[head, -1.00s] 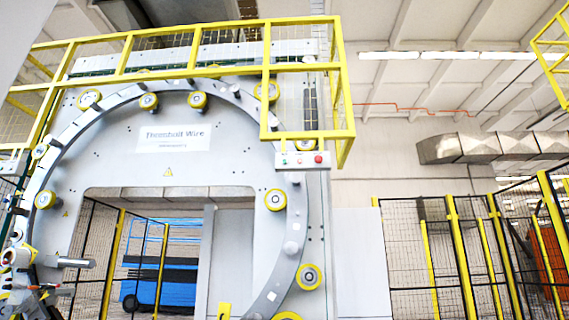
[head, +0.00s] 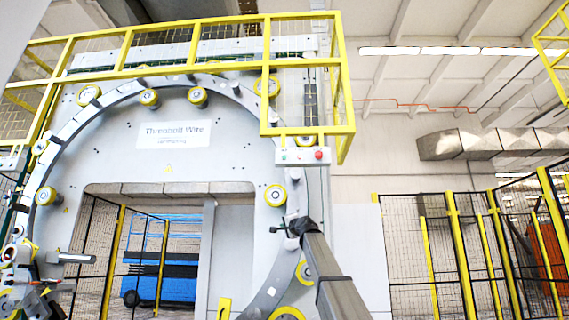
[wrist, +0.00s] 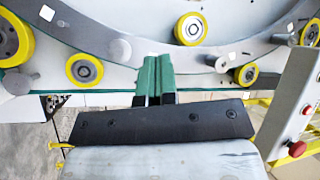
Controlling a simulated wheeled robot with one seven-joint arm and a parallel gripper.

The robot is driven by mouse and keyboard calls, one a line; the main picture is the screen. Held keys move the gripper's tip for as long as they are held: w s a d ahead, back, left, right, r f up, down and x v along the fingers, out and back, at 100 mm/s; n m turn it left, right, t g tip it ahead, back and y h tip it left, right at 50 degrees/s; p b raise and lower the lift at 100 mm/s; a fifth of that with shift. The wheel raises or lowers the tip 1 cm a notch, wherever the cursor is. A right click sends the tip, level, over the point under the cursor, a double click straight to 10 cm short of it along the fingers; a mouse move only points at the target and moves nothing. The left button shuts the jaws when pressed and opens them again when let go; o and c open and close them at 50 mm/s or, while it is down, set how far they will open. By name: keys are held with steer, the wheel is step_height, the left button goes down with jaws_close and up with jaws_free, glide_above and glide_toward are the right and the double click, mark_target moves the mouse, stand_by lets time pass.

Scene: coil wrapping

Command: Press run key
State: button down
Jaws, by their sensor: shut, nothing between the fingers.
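A pale control box (head: 300,157) hangs below the yellow railing on the right of the machine. In the head view it carries a small green key (head: 284,156) at its left and a red button (head: 318,155) at its right. My gripper (head: 276,229) is below the box, in front of the ring, and apart from it. In the wrist view the green fingers of my gripper (wrist: 153,75) are shut with nothing between them. The box (wrist: 295,100) stands at the right edge there, with its red button (wrist: 298,149) low. Which key is marked run cannot be read.
The large grey ring (head: 250,105) with yellow rollers lies close behind my gripper. The yellow railing (head: 308,131) runs just above the box. Mesh fencing (head: 455,250) stands to the right. A blue lift (head: 160,285) shows through the machine's opening.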

steer(key=s+r+m+t+y, duration=0.1)
steer(key=s+r, duration=0.2)
steer(key=r, duration=0.8)
steer(key=s+r+t+y, duration=0.1)
steer(key=s+r, duration=0.3)
steer(key=r, duration=0.7)
steer(key=s+a+r+m+t+y, duration=0.1)
steer(key=s+r, duration=0.2)
steer(key=r, duration=0.8)
steer(key=shift+s+m+t, duration=0.3)
steer(key=shift+w, duration=0.1)
